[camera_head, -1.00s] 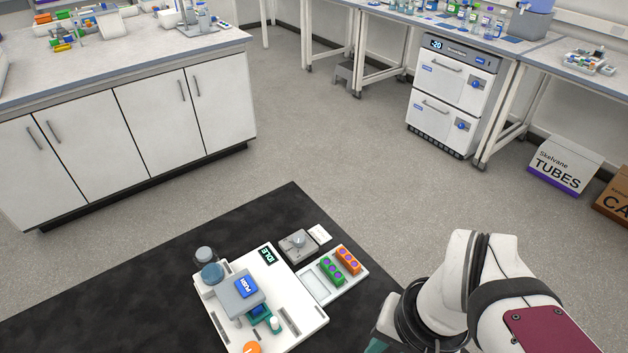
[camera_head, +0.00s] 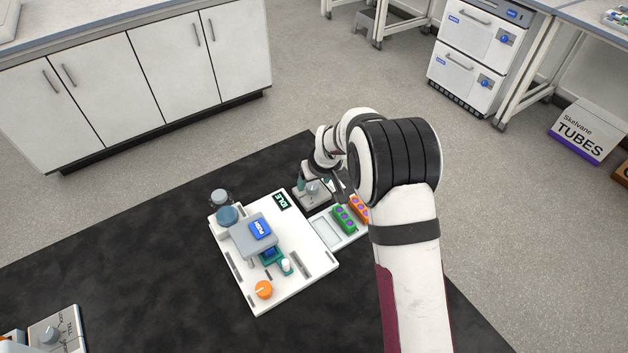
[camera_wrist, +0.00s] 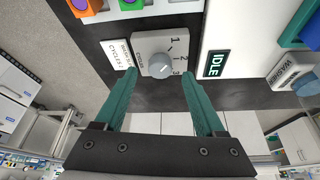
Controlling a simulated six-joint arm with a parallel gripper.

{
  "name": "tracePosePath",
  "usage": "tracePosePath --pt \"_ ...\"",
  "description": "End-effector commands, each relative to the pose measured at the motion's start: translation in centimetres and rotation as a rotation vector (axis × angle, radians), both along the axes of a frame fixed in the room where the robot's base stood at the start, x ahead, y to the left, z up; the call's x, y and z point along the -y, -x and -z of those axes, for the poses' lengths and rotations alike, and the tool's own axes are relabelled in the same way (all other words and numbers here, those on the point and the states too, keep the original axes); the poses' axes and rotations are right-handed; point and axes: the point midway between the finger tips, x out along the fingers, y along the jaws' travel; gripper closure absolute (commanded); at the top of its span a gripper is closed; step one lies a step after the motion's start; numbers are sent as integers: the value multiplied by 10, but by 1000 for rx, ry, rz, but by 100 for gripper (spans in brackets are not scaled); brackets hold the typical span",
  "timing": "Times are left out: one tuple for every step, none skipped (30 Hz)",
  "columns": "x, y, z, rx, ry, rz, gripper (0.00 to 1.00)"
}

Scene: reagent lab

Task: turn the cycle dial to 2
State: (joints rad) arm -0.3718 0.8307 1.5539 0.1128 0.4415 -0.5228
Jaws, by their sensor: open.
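The cycle dial (camera_wrist: 159,64) is a round grey knob on a light grey box (camera_wrist: 148,42), with the numbers 1, 2 and 3 along one side. I cannot tell for sure which number its mark points to. In the head view the dial (camera_head: 311,188) sits at the far side of the white station, partly behind my arm. My gripper (camera_wrist: 158,72) is open, its two green fingers apart, one to each side of the knob in the wrist view. No contact with the knob shows. In the head view my gripper (camera_head: 302,184) is small and partly hidden.
A white card (camera_wrist: 119,56) lies beside the dial box. The white station (camera_head: 238,272) has an IDLE display (camera_head: 282,201) and an orange knob (camera_head: 263,289). A tray (camera_head: 326,233) with green and orange racks lies near the dial. Another dial box (camera_head: 57,330) is at lower left.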

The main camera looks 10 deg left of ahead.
Motion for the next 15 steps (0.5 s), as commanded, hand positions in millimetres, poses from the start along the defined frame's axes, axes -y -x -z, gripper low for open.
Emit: tracePosePath --pt "-2 -3 8 -1 1 -1 28" --pt "-3 -4 11 0 0 -1 28" --pt "-3 -5 15 -1 1 -1 28" --pt "-4 -6 17 0 0 -1 28" --pt "-4 -7 18 0 0 0 28" --pt "-5 -7 20 0 0 0 28" --pt "-5 -7 21 0 0 0 28" --pt "-5 -7 21 0 0 0 28" --pt "-5 -8 21 0 0 0 28" --pt "-5 -8 21 0 0 0 28" --pt "-5 -8 21 0 0 0 28" --pt "-5 -8 21 0 0 0 28" --pt "-5 -8 21 0 0 0 28" --pt "-5 -8 21 0 0 0 28" --pt "-5 -8 21 0 0 0 35"
